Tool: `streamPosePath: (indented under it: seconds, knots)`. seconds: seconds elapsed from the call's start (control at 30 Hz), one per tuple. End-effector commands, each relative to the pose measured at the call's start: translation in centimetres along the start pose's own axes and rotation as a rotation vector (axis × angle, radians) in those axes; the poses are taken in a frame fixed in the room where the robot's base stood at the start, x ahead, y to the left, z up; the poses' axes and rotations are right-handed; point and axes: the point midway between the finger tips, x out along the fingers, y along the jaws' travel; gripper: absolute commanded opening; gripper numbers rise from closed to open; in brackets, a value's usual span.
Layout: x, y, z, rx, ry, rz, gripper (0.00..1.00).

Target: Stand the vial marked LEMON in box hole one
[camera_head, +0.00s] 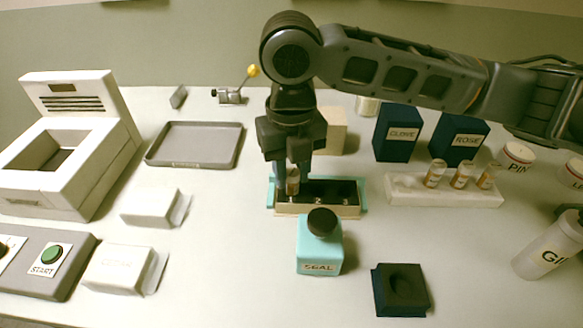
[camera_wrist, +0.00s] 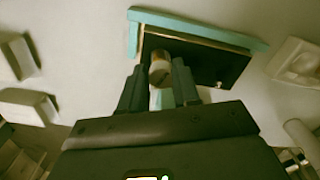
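My gripper (camera_head: 292,178) points down over the left end of a low box (camera_head: 318,211) with a dark top and teal edges. Its two fingers are closed about a small brown vial (camera_head: 292,184) with a pale cap. In the wrist view the vial (camera_wrist: 160,73) sits between the fingertips (camera_wrist: 159,80), over the dark top of the box (camera_wrist: 215,62). The vial's label cannot be read. I cannot tell whether its foot is in a hole or just above one. The fingers and vial hide part of the box's left end.
A teal SEAL bottle (camera_head: 320,248) stands close in front of the box. A white rack (camera_head: 430,190) with three vials is at right, before dark CLOVE (camera_head: 397,134) and second (camera_head: 458,140) boxes. A grey tray (camera_head: 195,160) lies left; a dark block (camera_head: 400,290) is front right.

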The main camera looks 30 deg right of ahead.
Motion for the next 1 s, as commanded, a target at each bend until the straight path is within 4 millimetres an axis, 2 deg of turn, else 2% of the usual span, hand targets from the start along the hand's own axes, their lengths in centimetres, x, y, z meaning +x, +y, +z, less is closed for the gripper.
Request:
streamPosePath:
  seconds: [0.03,0.2,0.43,0.57,0.67,1.0]
  knots:
    - [0.0,0.0,0.0,0.000,0.000,0.000,0.36]
    - [0.0,0.0,0.0,0.000,0.001,0.000,0.52]
    - [-0.1,0.0,0.0,0.000,0.000,0.000,0.52]
    - [-0.8,0.0,0.0,-0.001,-0.001,0.000,0.52]
    - [-2.2,0.0,0.1,-0.002,-0.002,0.000,0.52]
    - [-9.1,0.1,0.0,-0.002,-0.002,0.000,0.52]
